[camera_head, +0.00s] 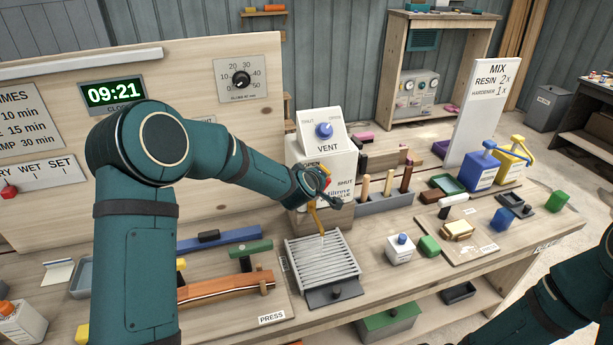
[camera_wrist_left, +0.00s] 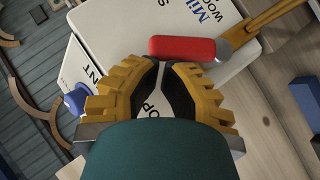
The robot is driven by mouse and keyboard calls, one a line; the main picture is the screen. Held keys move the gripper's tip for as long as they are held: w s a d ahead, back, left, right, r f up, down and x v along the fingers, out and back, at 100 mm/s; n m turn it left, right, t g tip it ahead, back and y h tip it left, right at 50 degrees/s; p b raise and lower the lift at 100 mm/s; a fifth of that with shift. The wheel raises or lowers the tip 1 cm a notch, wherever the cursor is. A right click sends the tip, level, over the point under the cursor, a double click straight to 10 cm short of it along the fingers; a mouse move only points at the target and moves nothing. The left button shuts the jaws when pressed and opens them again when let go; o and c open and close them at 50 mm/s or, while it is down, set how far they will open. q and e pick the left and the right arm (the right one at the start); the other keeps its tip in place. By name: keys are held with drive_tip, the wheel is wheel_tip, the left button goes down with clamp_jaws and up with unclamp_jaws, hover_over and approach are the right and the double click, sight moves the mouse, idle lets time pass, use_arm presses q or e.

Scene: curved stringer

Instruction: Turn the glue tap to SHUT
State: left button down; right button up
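The white glue container (camera_head: 340,168) stands at the back of the bench, with OPEN and SHUT lettered on its front and a VENT knob on top. Its tap has a red handle (camera_wrist_left: 182,48) and a yellow-orange spout (camera_wrist_left: 268,24); the spout (camera_head: 316,216) points down over a slatted tray (camera_head: 312,262). My left gripper (camera_wrist_left: 163,64) has its fingertips together close to the red handle, with nothing seen between them. Whether they touch it I cannot tell. In the head view, my left wrist partly hides the tap. My right gripper is out of view.
Upright wooden-handled tools in a grey rack (camera_head: 384,203) stand just right of the tap. A clamp with an orange-brown bar (camera_head: 225,287) lies left.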

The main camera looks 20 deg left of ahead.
sight(328, 181)
use_arm(q)
drive_tip(key=shift+w+d+f, duration=0.1)
drive_tip(key=shift+w+d, duration=0.1)
drive_tip(key=shift+d, duration=0.1)
drive_tip(key=shift+w+d+f, duration=0.15)
drive_tip(key=shift+w+d, duration=0.05)
drive_tip(key=shift+d, duration=0.1)
drive_tip(key=shift+w+d+f+b, duration=0.4)
drive_tip(key=shift+d+f+b, duration=0.1)
drive_tip(key=shift+d, duration=0.1)
drive_tip(key=shift+w+d+f+b, duration=0.4)
drive_tip(key=shift+d+f+b, duration=0.2)
drive_tip(key=shift+b, duration=0.25)
drive_tip(key=shift+f, duration=0.1)
drive_tip(key=shift+d, duration=0.1)
